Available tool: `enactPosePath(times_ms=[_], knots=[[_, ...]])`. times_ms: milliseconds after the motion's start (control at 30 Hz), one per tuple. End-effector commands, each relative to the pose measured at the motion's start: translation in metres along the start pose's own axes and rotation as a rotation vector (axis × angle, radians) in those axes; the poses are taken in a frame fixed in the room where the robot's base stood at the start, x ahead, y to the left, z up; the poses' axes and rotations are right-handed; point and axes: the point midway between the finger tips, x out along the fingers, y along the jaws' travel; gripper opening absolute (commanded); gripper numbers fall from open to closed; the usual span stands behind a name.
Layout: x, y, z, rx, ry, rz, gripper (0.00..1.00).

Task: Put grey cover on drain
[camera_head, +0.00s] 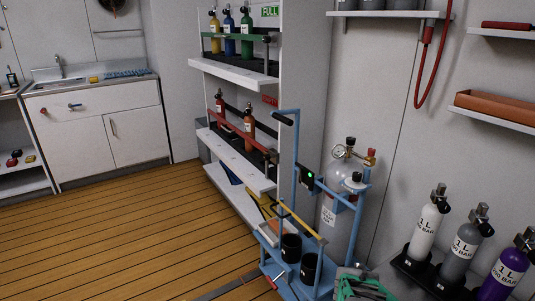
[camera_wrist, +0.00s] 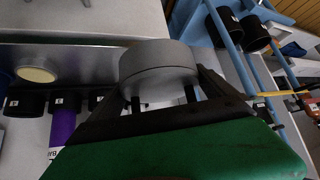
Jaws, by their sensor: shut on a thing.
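The grey cover (camera_wrist: 158,62), a short round grey piece, is in the upper middle of the wrist view. My gripper (camera_wrist: 166,88) is shut on it, with its dark fingers at the cover's lower sides and its green body below. In the head view my gripper (camera_head: 362,285) shows partly at the bottom edge, and I cannot make out the cover there. A round cream disc (camera_wrist: 37,74) lies on a grey metal strip left of the cover. I cannot tell whether it is the drain; no drain is clearly recognisable.
A blue trolley (camera_head: 292,283) with black cup holders and a large grey cylinder (camera_head: 338,215) stands close by my gripper. Small cylinders, one white (camera_head: 430,222) and one purple (camera_head: 508,270), stand at the right. A shelf rack (camera_head: 235,72) stands behind. Wooden floor (camera_head: 110,235) is open at left.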

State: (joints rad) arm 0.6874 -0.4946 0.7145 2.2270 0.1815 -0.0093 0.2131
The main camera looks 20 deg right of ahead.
Motion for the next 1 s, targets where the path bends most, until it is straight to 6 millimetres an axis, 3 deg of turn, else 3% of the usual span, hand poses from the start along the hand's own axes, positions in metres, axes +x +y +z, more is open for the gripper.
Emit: enactPosePath(times_ms=[200, 300, 400, 500, 700, 900, 1000], knots=[[-0.039, -0.134, -0.017, -0.319, 0.008, -0.283, 0.30], [-0.073, -0.191, -0.016, -0.429, 0.007, -0.379, 0.30], [-0.108, -0.233, -0.013, -0.515, 0.006, -0.456, 0.30], [-0.139, -0.264, -0.009, -0.578, 0.005, -0.510, 0.30], [-0.183, -0.302, 0.005, -0.667, 0.001, -0.588, 0.30], [-0.210, -0.327, 0.025, -0.733, 0.000, -0.645, 0.30], [-0.223, -0.323, 0.009, -0.726, 0.000, -0.639, 0.30]])
